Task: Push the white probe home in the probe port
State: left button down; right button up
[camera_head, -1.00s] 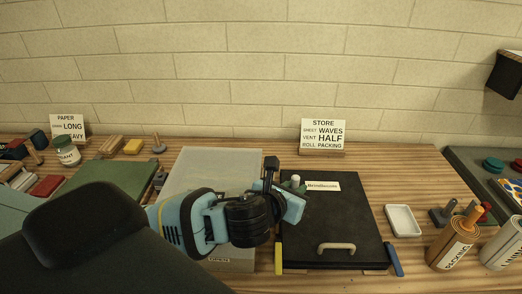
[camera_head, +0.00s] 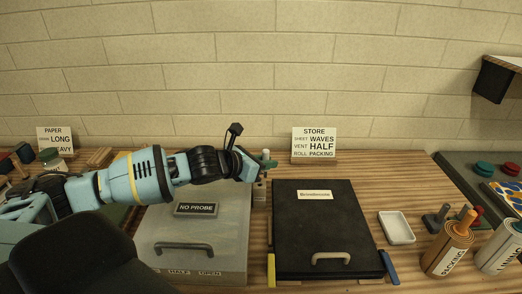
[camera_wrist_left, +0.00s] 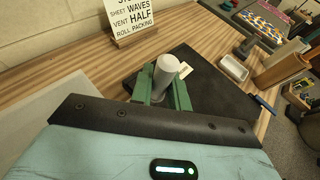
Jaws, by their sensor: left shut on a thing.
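The white probe (camera_wrist_left: 165,72) stands roughly upright between the green fingers of my left gripper (camera_wrist_left: 160,92) in the left wrist view. In the head view my left gripper (camera_head: 264,164) is shut on it, and the pale probe top (camera_head: 266,154) shows above the fingers. The gripper is behind the gap between a translucent grey lidded box (camera_head: 225,235) and a black lidded box (camera_head: 290,225). I cannot make out the probe port, nor the probe's lower end. My right gripper is not in view.
A small grey piece (camera_head: 259,191) stands just below the gripper. A STORE card (camera_head: 314,144) stands behind the black box. Bare wood lies behind the black box.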

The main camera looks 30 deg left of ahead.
pick_arm(q)
jog(key=shift+w+a+r, duration=0.3)
jog(key=shift+a+r, duration=0.25)
jog(key=shift+a, duration=0.15)
jog(key=shift+w+a+r, duration=0.3)
jog(key=shift+a+r, duration=0.25)
jog(key=shift+a, duration=0.1)
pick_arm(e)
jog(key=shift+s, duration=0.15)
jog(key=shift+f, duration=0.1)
